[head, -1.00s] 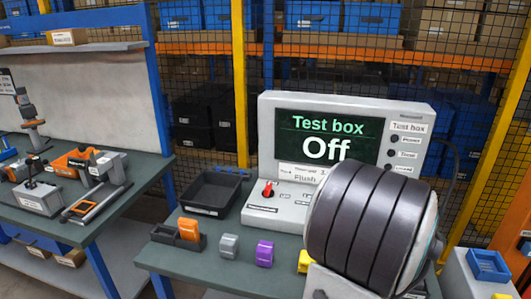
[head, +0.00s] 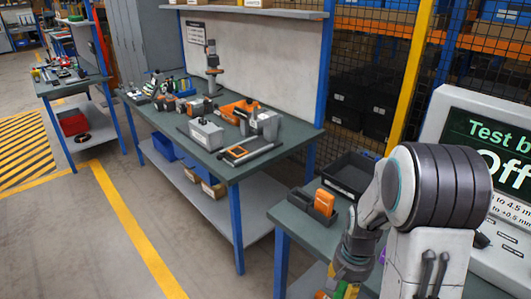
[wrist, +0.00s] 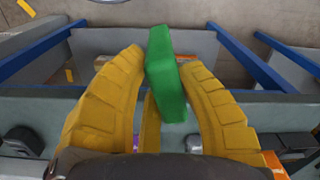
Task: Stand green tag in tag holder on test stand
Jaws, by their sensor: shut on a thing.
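My gripper (wrist: 165,70) is shut on the green tag (wrist: 166,88), held upright between its yellow fingers in the wrist view. In the head view my gripper (head: 338,286) is low at the bottom edge, with a little green (head: 319,295) showing. The dark tag holder (head: 300,202) is on the test stand (head: 289,224), left of my arm. An orange tag (head: 325,202) stands in its right part; its left part looks empty. The green tag is apart from the holder, beyond the stand's front edge in the wrist view.
A black tray (head: 349,174) lies behind the holder. The test box (head: 462,125) stands at the right, partly behind my arm. A workbench (head: 245,172) with tools is to the left, with a blue post near the stand. Floor at the lower left is clear.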

